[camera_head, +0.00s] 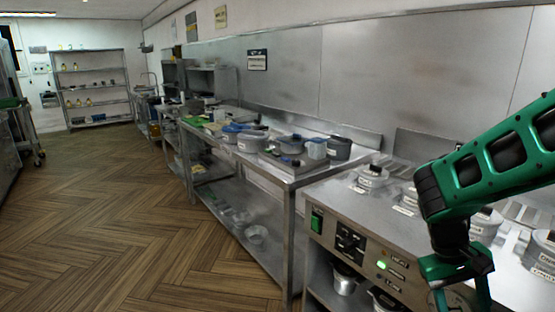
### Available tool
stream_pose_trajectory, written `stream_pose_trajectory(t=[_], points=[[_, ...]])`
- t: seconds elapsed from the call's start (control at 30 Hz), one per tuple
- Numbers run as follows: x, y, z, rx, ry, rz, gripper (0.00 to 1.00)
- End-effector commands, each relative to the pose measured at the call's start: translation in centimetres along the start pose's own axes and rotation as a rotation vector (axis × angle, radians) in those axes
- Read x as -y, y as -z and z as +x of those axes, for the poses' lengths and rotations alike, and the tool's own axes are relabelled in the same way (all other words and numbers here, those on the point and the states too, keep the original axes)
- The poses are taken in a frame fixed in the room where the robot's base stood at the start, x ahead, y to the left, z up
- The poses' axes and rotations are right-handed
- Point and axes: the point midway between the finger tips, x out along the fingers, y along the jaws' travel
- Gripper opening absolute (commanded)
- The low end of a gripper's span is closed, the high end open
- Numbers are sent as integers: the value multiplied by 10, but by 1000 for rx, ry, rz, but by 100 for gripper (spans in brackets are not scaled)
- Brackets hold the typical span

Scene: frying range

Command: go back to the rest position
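My green and black arm reaches in from the right edge of the head view. My gripper (466,290) hangs down at the lower right, in front of the frying range (335,200). Its fingertips are at or below the bottom edge of the picture. I cannot tell whether it is open or shut, or whether it holds anything. The range has a green lit switch and dials on its front panel. Several lidded pots (372,177) stand on its top, some partly hidden behind my arm.
A long steel table (290,177) with several pans and containers stands left of the range along the wall. Pots sit on the shelf under the range. A shelving rack (93,88) is at the far end. A cart (27,130) stands far left. The wooden floor (110,220) is clear.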

Motion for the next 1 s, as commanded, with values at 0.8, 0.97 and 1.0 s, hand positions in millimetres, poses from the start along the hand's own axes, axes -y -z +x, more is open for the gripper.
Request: stream_pose_trajectory(t=[0.8,0.97,1.0], points=[[-36,-120,-28,-117,420,438,55],[-36,-120,-28,-117,420,438,55],[-36,-120,-28,-117,420,438,55]])
